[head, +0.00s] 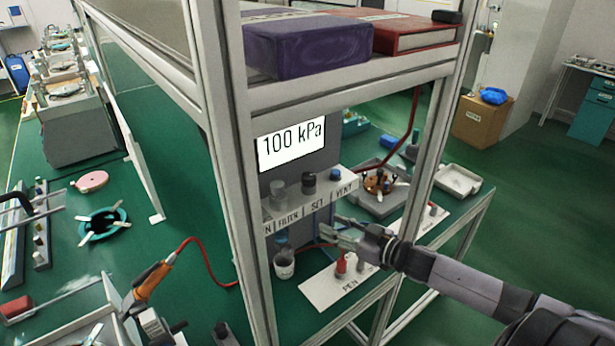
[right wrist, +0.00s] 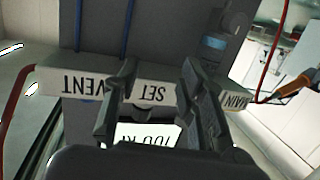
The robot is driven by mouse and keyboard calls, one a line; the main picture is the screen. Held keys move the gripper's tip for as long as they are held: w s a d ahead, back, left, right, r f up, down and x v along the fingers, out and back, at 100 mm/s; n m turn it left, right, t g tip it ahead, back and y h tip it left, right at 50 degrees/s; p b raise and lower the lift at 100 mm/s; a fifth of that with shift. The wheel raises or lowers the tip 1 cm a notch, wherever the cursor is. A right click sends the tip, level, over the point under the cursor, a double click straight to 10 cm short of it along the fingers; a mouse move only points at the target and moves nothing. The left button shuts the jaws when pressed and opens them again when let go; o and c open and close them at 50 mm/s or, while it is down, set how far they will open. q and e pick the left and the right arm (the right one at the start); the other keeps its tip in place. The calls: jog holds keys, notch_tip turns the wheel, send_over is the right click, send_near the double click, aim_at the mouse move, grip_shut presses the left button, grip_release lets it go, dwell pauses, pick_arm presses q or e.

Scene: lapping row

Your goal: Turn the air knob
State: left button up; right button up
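A grey regulator panel carries a white display (head: 291,144) reading "100 kPa". Its white ledge (head: 345,184) has labels FILTER, SET and VENT; a partly cut-off label at left reads MAIN in the right wrist view. On the ledge stand a grey knob (head: 279,187), a dark knob (head: 309,182) behind SET and a blue knob (head: 335,174) by VENT. None is marked as air. My right gripper (head: 340,228) is below and in front of the ledge. In the upside-down right wrist view its fingers (right wrist: 160,95) are apart, with the SET label (right wrist: 152,93) between them. My left gripper does not show.
Frame posts (head: 232,170) and a shelf with a purple book (head: 308,45) and a red book (head: 405,35) border the panel. An orange-handled tool (head: 152,280) with a red hose stands left.

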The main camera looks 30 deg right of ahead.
aim_at(308, 175)
jog(key=d+r+n+g+y, duration=0.1)
jog(key=d+r+n+y, duration=0.4)
jog(key=r, duration=0.5)
jog(key=shift+m+y, duration=0.5)
jog(key=shift+y, duration=0.1)
jog(key=x, duration=0.3)
jog(key=p+x, duration=0.1)
jog(key=x, duration=0.3)
jog(key=p+x, duration=0.1)
jog(key=x, duration=0.2)
jog(key=shift+w+a+r, duration=0.2)
jog(key=shift+a+r, duration=0.1)
jog(key=shift+r, duration=0.1)
jog(key=shift+w+a+f, duration=0.15)
jog(key=shift+w+a, duration=0.25)
jog(key=shift+w, duration=0.1)
jog(key=shift+c, duration=0.2)
jog(key=shift+p, duration=0.35)
grip_shut()
